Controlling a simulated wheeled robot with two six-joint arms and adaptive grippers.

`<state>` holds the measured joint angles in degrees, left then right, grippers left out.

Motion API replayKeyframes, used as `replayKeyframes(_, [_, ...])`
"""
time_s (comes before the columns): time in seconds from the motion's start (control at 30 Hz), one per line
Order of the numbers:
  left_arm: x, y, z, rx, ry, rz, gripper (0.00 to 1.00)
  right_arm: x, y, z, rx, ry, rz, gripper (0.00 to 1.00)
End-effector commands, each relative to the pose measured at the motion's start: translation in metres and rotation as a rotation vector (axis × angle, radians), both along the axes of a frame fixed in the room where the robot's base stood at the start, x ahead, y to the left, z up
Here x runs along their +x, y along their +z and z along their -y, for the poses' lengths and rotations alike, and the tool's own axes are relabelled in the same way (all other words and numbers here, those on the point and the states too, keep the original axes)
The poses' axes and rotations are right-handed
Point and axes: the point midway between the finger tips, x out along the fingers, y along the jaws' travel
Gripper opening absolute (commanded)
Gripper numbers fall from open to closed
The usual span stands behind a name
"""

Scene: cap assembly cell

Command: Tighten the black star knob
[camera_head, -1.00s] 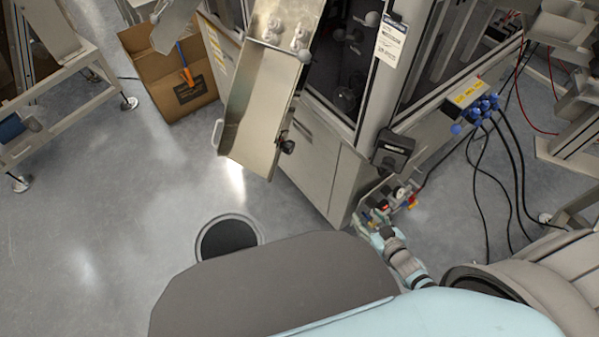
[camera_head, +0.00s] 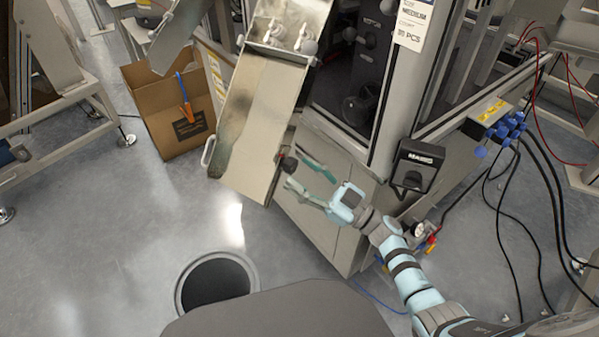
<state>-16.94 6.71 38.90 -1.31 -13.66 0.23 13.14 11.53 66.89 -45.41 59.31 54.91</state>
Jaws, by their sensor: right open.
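The black star knob (camera_head: 288,164) sits on the right edge of the tilted metal chute (camera_head: 249,130), near its lower end. My right gripper (camera_head: 297,168) is open, with its two greenish fingers reaching left from the blue-grey wrist. The fingertips are close to the knob, one above and one below it in the picture. I cannot tell whether they touch it. Nothing shows between the fingers except perhaps the knob. My left gripper is not in view.
The machine cabinet (camera_head: 330,190) stands right behind my right gripper. A black box (camera_head: 416,166) hangs on its corner, close to my forearm. A cardboard box (camera_head: 170,110) is on the floor at left. Cables (camera_head: 505,190) hang at right.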

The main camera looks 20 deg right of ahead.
Motion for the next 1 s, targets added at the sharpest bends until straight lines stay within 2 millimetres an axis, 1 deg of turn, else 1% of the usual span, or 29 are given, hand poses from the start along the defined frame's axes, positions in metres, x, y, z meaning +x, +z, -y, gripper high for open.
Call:
replayKeyframes(0.13, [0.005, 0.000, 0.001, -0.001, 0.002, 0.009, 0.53, 0.008, 0.005, -0.009, 0.000, 0.000, 0.000, 0.53])
replayKeyframes(0.33, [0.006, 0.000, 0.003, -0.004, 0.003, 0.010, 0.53, 0.009, 0.005, -0.009, 0.001, -0.001, -0.001, 0.53])
replayKeyframes(0.37, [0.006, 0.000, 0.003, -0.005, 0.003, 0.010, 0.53, 0.009, 0.005, -0.009, 0.000, -0.001, 0.000, 0.51])
replayKeyframes(0.6, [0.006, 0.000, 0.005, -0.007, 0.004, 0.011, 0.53, 0.009, 0.005, -0.009, 0.000, -0.001, -0.001, 0.12])
replayKeyframes(0.67, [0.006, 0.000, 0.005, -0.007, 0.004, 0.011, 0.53, 0.009, 0.005, -0.009, 0.000, -0.001, -0.001, 0.04])
replayKeyframes(0.73, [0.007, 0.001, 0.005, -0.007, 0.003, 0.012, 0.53, 0.008, 0.005, -0.009, 0.003, 0.000, -0.004, 0.04])
replayKeyframes(0.8, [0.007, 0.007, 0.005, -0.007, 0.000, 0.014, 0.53, 0.008, 0.007, -0.009, 0.020, 0.000, -0.021, 0.04])
replayKeyframes(0.83, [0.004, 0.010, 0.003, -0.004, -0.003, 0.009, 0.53, 0.008, 0.008, -0.010, 0.034, -0.001, -0.035, 0.04])
replayKeyframes(0.9, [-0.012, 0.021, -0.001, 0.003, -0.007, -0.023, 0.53, 0.007, 0.010, -0.010, 0.080, -0.001, -0.081, 0.04])
replayKeyframes(1.0, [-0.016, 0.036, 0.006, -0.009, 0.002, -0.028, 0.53, 0.006, 0.011, -0.011, 0.160, -0.001, -0.156, 0.04])
